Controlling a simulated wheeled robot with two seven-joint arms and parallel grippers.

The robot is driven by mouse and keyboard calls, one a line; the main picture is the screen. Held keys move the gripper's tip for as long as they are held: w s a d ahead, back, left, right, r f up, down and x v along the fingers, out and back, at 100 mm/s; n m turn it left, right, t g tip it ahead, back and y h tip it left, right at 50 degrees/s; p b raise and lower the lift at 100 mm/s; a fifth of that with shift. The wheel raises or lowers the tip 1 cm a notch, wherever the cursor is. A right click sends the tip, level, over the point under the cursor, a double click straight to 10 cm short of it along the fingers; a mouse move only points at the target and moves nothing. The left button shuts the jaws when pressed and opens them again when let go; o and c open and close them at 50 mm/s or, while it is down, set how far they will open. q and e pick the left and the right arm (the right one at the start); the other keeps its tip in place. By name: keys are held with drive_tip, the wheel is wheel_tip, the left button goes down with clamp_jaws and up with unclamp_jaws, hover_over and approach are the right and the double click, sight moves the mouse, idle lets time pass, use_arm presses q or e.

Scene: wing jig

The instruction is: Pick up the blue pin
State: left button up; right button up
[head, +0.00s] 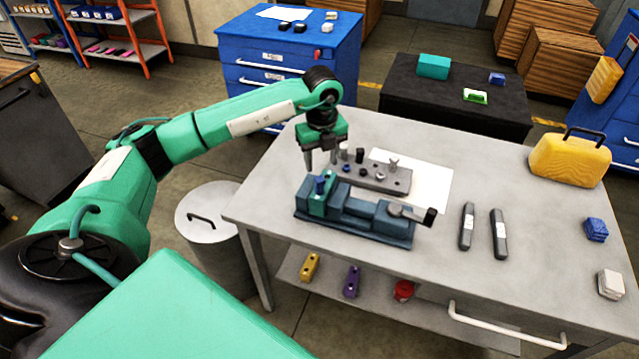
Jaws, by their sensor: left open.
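A dark blue pin (320,185) stands upright at the green left end of the blue-grey jig (365,215) on the grey table. A smaller blue piece (347,168) shows at the left part of the grey plate behind the jig; I cannot tell if it is also a pin. My left gripper (321,163) points down with its fingers apart and empty. It appears just above the dark blue pin, but the exact gap is unclear. My right gripper is not in view.
The grey plate (384,179) holds several small pegs beside a white sheet (432,185). Two dark grey bars (467,226) lie right of the jig. A yellow case (568,161) and blue blocks (596,229) are farther right.

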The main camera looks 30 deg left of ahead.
sight(319, 179)
use_arm(q)
wheel_tip(319, 179, down, 4)
drive_tip(key=shift+f+p, duration=0.2)
drive_tip(key=shift+p, duration=0.2)
drive_tip(key=f+p, duration=0.1)
drive_tip(key=f, duration=0.2)
drive_tip(key=f+p, duration=0.1)
drive_tip(key=shift+w+a+f+p, duration=0.1)
drive_tip(key=shift+a+f+p, duration=0.2)
drive_tip(key=shift+a+f, duration=0.1)
drive_tip(key=shift+f, duration=0.2)
clamp_jaws()
wheel_tip(319, 179, up, 20)
drive_tip(key=b, duration=0.5)
